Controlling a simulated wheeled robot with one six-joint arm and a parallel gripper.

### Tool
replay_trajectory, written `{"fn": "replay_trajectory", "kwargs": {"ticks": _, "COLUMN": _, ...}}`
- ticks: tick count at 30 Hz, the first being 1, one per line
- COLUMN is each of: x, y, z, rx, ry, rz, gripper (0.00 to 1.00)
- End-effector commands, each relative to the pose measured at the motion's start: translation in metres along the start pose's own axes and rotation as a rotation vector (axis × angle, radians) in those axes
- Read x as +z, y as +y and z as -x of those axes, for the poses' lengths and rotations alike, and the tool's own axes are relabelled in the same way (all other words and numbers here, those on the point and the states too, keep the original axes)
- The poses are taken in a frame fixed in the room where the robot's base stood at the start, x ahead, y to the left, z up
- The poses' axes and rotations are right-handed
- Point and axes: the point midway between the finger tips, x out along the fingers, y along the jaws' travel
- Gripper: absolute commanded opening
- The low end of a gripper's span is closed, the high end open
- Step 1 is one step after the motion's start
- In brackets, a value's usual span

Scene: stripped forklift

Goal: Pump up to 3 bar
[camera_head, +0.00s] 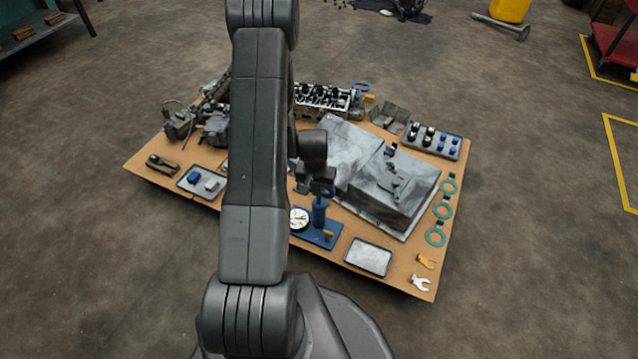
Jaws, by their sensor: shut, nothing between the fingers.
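A blue hand pump (319,213) stands upright on a blue base plate (316,236) near the front of the board. A round white gauge (299,218) sits to its left, partly behind my arm; its reading is too small to make out. A small yellow part (328,234) is on the base plate to the right of the pump. My gripper (319,190) is shut and empty, right above the top of the pump. The pump's top is hidden by the gripper, and I cannot tell whether they touch.
An empty grey tray (368,257) lies to the right of the pump. Large grey blocks (392,190) stand behind it. Green rings (443,210), an orange part (427,261) and a white wrench-like part (420,282) lie along the right edge. My arm hides the board's middle left.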

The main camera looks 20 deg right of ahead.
Motion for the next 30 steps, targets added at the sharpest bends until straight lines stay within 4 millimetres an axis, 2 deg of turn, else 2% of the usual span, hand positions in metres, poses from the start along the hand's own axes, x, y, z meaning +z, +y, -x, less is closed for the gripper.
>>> {"fn": "replay_trajectory", "kwargs": {"ticks": 4, "x": 0.009, "y": 0.000, "z": 0.004, "rx": 0.000, "ry": 0.002, "rz": 0.000, "gripper": 0.00}}
{"fn": "replay_trajectory", "kwargs": {"ticks": 12, "x": 0.008, "y": 0.000, "z": 0.006, "rx": 0.000, "ry": 0.004, "rz": 0.000, "gripper": 0.00}}
{"fn": "replay_trajectory", "kwargs": {"ticks": 16, "x": 0.007, "y": 0.000, "z": 0.017, "rx": -0.001, "ry": 0.005, "rz": 0.000, "gripper": 0.00}}
{"fn": "replay_trajectory", "kwargs": {"ticks": 30, "x": 0.007, "y": 0.000, "z": 0.117, "rx": -0.001, "ry": 0.007, "rz": 0.000, "gripper": 0.00}}
